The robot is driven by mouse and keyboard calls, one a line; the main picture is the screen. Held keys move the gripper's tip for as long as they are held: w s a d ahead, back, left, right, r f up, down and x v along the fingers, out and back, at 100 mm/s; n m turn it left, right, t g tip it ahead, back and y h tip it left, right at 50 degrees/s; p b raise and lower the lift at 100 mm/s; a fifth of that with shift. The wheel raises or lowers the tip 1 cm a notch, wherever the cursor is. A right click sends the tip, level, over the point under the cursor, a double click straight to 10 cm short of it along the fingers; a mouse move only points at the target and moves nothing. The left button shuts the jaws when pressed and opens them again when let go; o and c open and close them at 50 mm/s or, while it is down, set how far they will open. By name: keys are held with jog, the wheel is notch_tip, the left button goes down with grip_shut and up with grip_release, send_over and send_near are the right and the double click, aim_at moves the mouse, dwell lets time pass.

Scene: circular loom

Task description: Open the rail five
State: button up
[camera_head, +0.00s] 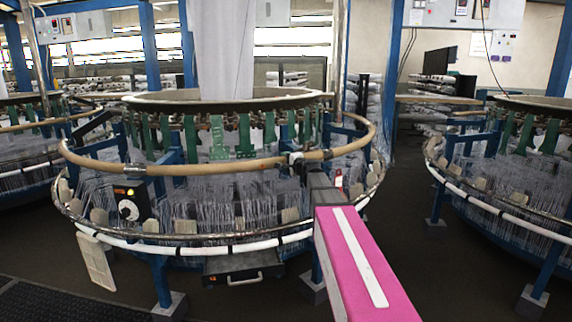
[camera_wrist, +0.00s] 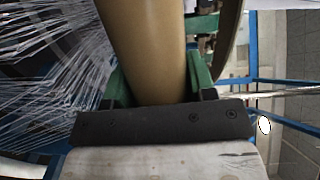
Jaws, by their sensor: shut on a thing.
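A tan tubular rail (camera_head: 215,167) curves around the front of the middle circular loom, above the loom's lower white-and-metal ring. I cannot tell which rail is number five. In the head view my pink arm reaches in from the lower right, and my gripper (camera_head: 298,159) is at the front right of this rail. In the wrist view the rail (camera_wrist: 145,45) runs down between the green fingers of my gripper (camera_wrist: 160,82). The gripper is shut on the rail. The dark gripper body hides the part of the rail below it.
A black control box (camera_head: 131,203) with a dial sits on the loom's front left. Fine white threads (camera_head: 235,200) hang below the rail. Another loom (camera_head: 510,170) stands at right, with dark open floor (camera_head: 400,230) between. A third loom shows at the left edge.

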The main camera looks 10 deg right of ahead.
jog(key=w+a+r+n+g+h, duration=0.1)
jog(key=a+r, duration=0.2)
jog(key=r, duration=0.7)
jog(key=w+a+r+n+g+h, duration=0.1)
jog(key=a+r, duration=0.1)
jog(key=r, duration=0.7)
jog(key=w+a+r+n+g+h, duration=0.1)
jog(key=a+r+n, duration=0.15)
jog(key=r, duration=0.75)
jog(key=w+a+r+n+g+h, duration=0.1)
jog(key=w+a+r+h, duration=0.1)
jog(key=a+r, duration=0.9)
jog(key=w+a+r+n+g+h, duration=0.1)
jog(key=w+a+r+h, duration=0.1)
jog(key=a+r, duration=0.9)
jog(key=shift+w+a+r, duration=0.3)
jog(key=shift+w+a, duration=0.05)
jog(key=shift+w, duration=0.55)
jog(key=o, duration=1.3)
jog(key=shift+c, duration=0.2)
